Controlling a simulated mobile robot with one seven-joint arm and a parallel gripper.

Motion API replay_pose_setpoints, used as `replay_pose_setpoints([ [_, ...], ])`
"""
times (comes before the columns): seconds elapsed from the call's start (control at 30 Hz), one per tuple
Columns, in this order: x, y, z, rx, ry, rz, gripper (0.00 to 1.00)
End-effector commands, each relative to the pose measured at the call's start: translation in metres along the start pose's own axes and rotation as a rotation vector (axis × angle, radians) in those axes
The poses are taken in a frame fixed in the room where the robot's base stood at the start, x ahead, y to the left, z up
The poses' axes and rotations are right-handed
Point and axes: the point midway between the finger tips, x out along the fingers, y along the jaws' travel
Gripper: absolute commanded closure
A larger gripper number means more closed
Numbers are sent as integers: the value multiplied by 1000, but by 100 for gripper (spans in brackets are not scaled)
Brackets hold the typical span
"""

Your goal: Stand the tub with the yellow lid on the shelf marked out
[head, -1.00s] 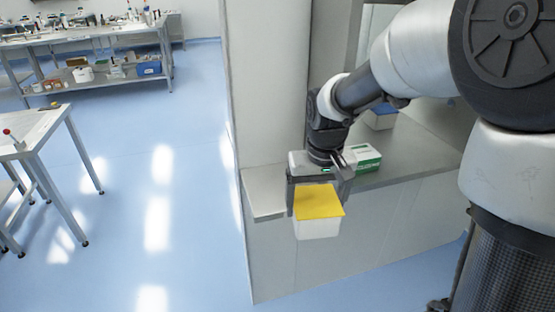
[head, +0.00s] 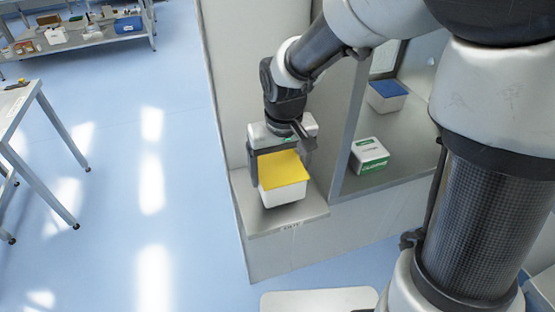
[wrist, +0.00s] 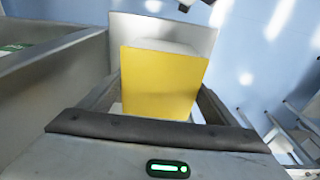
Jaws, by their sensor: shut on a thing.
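The tub with the yellow lid (head: 282,180) is white and upright in the head view. My gripper (head: 280,158) is shut on it. The yellow lid (wrist: 160,82) also fills the middle of the wrist view, between my fingers. The tub is over the small grey shelf (head: 305,209) that juts from the front of the cabinet. A small label on the shelf's front edge is too blurred to read surely. I cannot tell whether the tub's base touches the shelf.
To the right, behind a grey upright, a recess holds a white and green box (head: 369,156) and a white tub with a blue lid (head: 386,96). A cabinet wall (head: 228,100) rises behind the shelf. A table (head: 22,110) stands left across open blue floor.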

Motion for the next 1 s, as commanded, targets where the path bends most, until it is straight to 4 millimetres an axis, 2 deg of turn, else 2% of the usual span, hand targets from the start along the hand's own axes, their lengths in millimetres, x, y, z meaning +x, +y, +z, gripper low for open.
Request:
replay_pose_setpoints([
  [0.17, 15, 0, 2, 0, -1, -1, 42],
  [0.33, 39, 0, 5, 1, -2, -1, 42],
  [0.73, 45, 0, 5, 1, 2, 0, 42],
  [0.77, 44, 0, 5, 1, 2, 0, 12],
  [0.8, 43, 0, 5, 1, 2, 0, 6],
  [0.83, 43, 0, 5, 1, 1, 0, 1],
  [1.0, 43, 0, 5, 1, 1, 0, 0],
])
